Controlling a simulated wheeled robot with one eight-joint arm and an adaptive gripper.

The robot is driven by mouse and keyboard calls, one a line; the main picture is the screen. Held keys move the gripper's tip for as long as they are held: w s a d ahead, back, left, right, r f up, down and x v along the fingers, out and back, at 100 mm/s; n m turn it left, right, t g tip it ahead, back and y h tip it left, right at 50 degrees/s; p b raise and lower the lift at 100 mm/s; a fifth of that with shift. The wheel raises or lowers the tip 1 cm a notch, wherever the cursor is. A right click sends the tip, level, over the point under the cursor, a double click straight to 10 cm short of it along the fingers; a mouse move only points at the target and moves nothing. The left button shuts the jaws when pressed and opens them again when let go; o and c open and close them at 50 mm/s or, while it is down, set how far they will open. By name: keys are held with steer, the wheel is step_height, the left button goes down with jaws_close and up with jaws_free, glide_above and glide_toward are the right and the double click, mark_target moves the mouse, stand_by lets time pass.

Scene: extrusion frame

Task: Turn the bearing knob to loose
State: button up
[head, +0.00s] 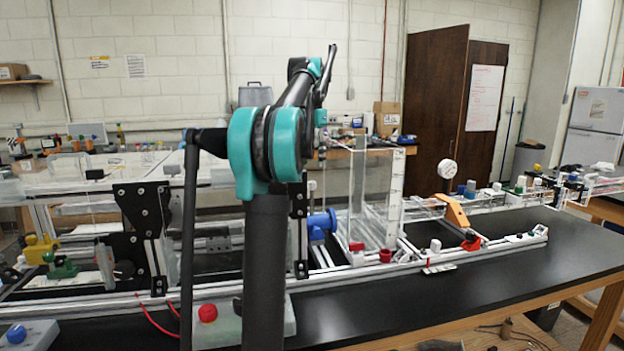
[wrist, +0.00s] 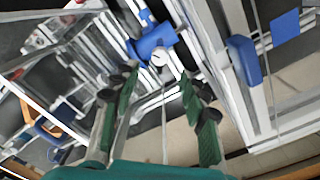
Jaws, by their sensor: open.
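My gripper (wrist: 158,88) is open, with its two green-padded fingers apart and nothing visible between them. In the head view the gripper (head: 321,152) hangs behind my raised arm, above the frame. A blue fitting (head: 320,224) sits on the frame's rail below it. In the wrist view a blue fitting (wrist: 151,42) with a small pale round end (wrist: 159,58) lies just beyond the fingertips, apart from them. I cannot tell for certain which part is the bearing knob, or its setting.
A clear tank (head: 371,195) stands right of the blue fitting. A black plate (head: 143,210) is on the left of the frame. A red knob (head: 207,313) and a blue knob (head: 16,334) are in front. The black bench top (head: 480,285) is clear at right.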

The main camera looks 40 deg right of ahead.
mark_target(312, 182)
step_height(312, 182, down, 7)
steer(key=shift+r, duration=0.1)
steer(key=shift+c, duration=0.3)
jaws_close()
